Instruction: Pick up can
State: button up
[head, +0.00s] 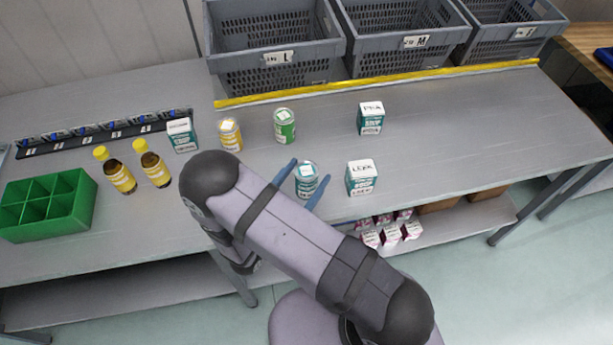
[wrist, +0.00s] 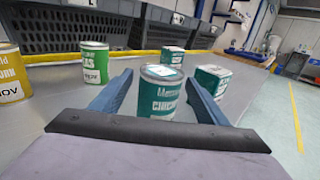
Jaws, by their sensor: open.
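A teal and white can (head: 306,180) with a pale label on its lid stands upright near the front edge of the table. In the wrist view the can (wrist: 158,92) stands between the two blue fingers. My gripper (head: 303,187) is open, with one finger on each side of the can; in the wrist view the gripper (wrist: 155,98) shows gaps beside the can. A green can (head: 284,126) stands behind it, and it also shows in the wrist view (wrist: 94,64). A yellow can (head: 230,134) stands further left and appears in the wrist view (wrist: 12,75).
A teal box (head: 362,178) stands just right of my gripper, and another box (head: 371,118) stands behind. Two yellow-capped bottles (head: 121,176) and a green divided crate (head: 84,205) are at left. Grey crates (head: 275,75) line the back behind a yellow strip (head: 400,80).

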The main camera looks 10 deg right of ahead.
jog(key=shift+w+d, duration=0.15)
jog(key=shift+c, duration=0.6)
jog(key=c, duration=1.3)
jog(key=shift+o, duration=0.2)
jog(key=shift+r, duration=0.1)
jog(key=shift+r+b, duration=0.7)
jog(key=shift+r, duration=4.25)
